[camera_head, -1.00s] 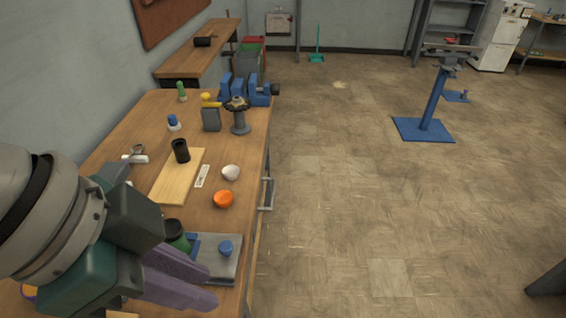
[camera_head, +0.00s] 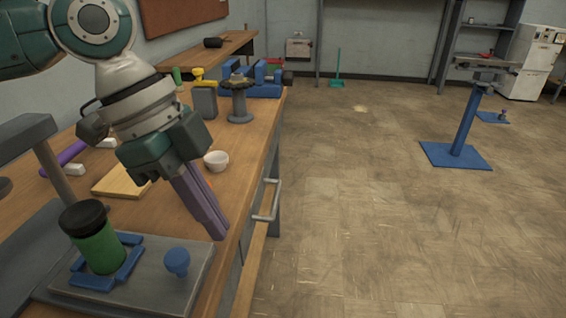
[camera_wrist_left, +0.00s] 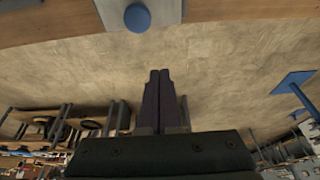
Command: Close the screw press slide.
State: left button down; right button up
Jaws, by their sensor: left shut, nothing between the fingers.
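The screw press (camera_head: 38,150) stands at the left edge of the head view, partly cut off. Its grey slide plate (camera_head: 140,300) extends from it toward the bench's right edge. A blue knob (camera_head: 177,262) sits on the plate's right part. A green jar with a black lid (camera_head: 98,245) stands upright in a blue holder on the plate. My left gripper (camera_head: 220,235) is shut and empty, pointing down beyond the knob and apart from it. The left wrist view shows its fingers (camera_wrist_left: 158,75), the knob (camera_wrist_left: 137,17) and the plate (camera_wrist_left: 110,14). My right gripper is out of view.
A white bowl (camera_head: 216,160) and a wooden board (camera_head: 122,182) lie beyond and beside my left gripper. A blue vise (camera_head: 265,82) and a grey stand (camera_head: 239,102) are farther back. A handle (camera_head: 266,201) sticks out from the bench's side.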

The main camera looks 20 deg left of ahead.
pick_arm(q)
jog(key=s+b+x, duration=0.1)
jog(key=x, duration=0.7)
jog(key=shift+w+a+r+p, duration=0.1)
jog(key=shift+a+r+p, duration=0.15)
jog(key=shift+a, duration=0.8)
jog(key=shift+a+r+p, duration=0.15)
jog(key=shift+a+p, duration=0.1)
jog(key=shift+a, duration=0.8)
jog(key=shift+a, duration=0.1)
